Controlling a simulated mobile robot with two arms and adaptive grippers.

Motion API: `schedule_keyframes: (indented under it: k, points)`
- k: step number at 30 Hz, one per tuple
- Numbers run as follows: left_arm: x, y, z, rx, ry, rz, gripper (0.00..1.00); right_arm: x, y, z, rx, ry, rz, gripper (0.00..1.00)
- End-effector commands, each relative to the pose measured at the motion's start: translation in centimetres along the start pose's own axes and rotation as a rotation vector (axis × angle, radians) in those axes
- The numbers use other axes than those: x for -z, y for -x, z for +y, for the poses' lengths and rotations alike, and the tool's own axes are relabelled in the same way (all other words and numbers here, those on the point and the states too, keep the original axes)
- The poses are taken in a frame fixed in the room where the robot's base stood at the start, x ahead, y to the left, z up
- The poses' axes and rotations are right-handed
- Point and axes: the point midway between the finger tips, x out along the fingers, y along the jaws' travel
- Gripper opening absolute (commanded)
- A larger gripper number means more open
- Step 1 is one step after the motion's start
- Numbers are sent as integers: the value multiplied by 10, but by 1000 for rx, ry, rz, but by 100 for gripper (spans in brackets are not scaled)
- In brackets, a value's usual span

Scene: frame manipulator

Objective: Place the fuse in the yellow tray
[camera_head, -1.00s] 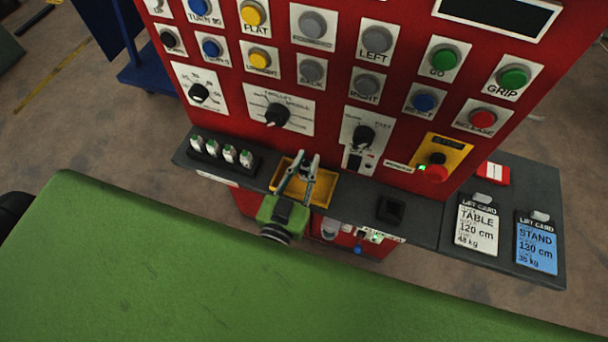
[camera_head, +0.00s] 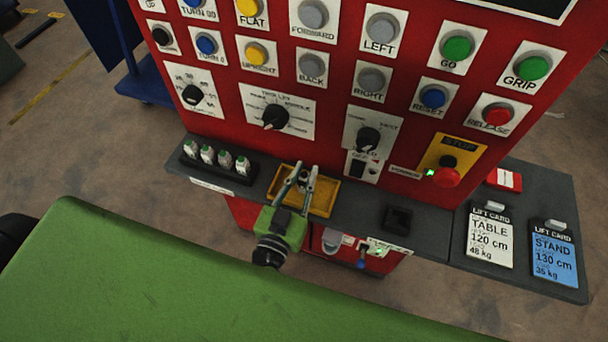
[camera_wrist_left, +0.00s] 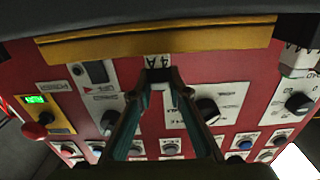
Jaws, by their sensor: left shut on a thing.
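The yellow tray (camera_head: 326,203) sits on the grey shelf below the red panel. It also shows as a yellow strip in the left wrist view (camera_wrist_left: 215,38). My left gripper (camera_head: 304,174) is over the tray, with its fingertips near the tray's back edge in the head view. In the left wrist view its fingertips (camera_wrist_left: 160,76) are shut on a pale fuse (camera_wrist_left: 158,62) marked "4 A". In the head view the fuse is mostly hidden by the fingers. I cannot tell the exact gap between fuse and tray. My right gripper is not in view.
A black rack (camera_head: 216,172) with several white-green fuses stands left of the tray. A black square socket (camera_head: 397,218) is to its right. The red panel (camera_head: 318,128) with knobs and buttons rises behind.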

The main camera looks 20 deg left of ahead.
Motion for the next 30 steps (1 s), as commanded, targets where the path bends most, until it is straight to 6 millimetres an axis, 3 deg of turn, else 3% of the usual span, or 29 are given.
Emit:
schedule_keyframes:
  k: [2,3,4,5,17,23,30]
  points:
    - [-3,0,0,0,-1,-1,0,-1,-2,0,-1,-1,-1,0]
    - [-3,0,0,0,-1,-1,24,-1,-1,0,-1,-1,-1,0]
    - [-2,0,0,0,-1,-1,32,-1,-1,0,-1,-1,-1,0]
    - [-2,0,0,0,-1,-1,33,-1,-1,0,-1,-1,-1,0]
    - [0,2,0,0,0,-1,33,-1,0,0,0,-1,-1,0]
    - [-3,32,0,-1,-2,-4,33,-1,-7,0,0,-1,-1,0]
    - [-4,82,0,-2,-1,-5,33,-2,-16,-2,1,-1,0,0]
